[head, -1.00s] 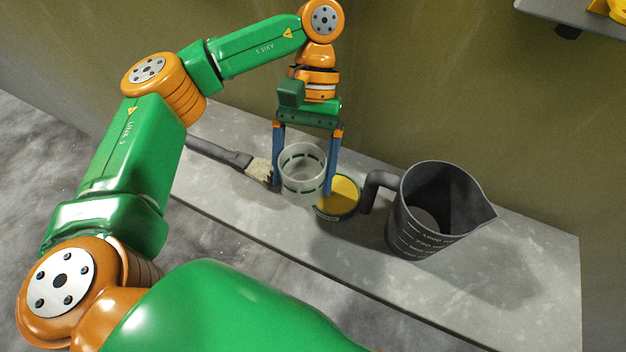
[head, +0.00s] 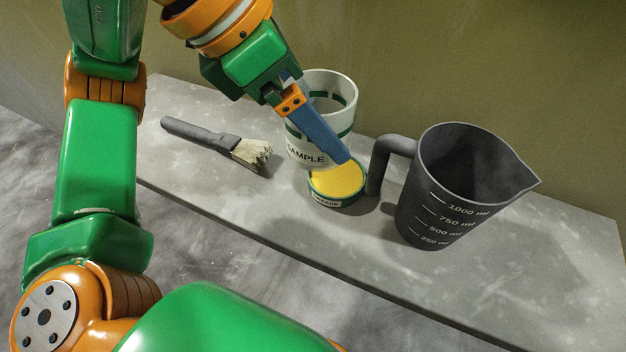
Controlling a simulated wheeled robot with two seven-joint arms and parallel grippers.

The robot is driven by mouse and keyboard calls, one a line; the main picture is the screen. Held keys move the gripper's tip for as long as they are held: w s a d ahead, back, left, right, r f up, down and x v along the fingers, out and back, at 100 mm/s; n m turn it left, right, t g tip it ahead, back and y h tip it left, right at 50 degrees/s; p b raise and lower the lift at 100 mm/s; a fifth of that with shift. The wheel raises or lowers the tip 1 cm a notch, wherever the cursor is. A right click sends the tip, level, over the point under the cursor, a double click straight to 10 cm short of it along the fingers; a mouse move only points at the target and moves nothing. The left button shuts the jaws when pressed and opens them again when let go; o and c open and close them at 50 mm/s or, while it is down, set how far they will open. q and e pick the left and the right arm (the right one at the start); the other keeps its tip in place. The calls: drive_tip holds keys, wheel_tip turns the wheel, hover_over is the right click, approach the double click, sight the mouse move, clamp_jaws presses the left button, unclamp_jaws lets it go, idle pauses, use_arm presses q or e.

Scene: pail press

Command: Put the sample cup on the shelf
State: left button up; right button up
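The sample cup (head: 341,112) is a white, open-topped cup with dark green marks and the word SAMPLE, in the head view just behind a yellow-topped tin. My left gripper (head: 320,135) comes in from the upper left. One blue finger lies slanted across the cup's front; the other finger is hidden. The gripper appears shut on the cup, which looks slightly tilted. Whether the cup's base is clear of the grey slab is hard to tell. My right gripper is not in view. The shelf is not clearly in view.
The tin (head: 337,183) stands right in front of the cup. A brush (head: 205,138) lies to the left. A dark measuring jug (head: 450,195) stands to the right, its handle near the tin. The slab (head: 540,285) is clear at the right.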

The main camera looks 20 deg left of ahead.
use_arm(q)
drive_tip(key=w+a+f, duration=0.6)
drive_tip(key=w, duration=0.1)
drive_tip(key=w+a+f, duration=0.2)
drive_tip(key=w+f, duration=0.1)
drive_tip(key=f, duration=0.1)
drive_tip(key=shift+w+a, duration=0.3)
drive_tip(key=shift+a, duration=0.1)
wheel_tip(320, 180, down, 3)
drive_tip(key=shift+w+a+b, duration=0.1)
drive_tip(key=shift+b, duration=0.35)
drive_tip(key=shift+f, duration=0.1)
drive_tip(key=o, duration=1.1)
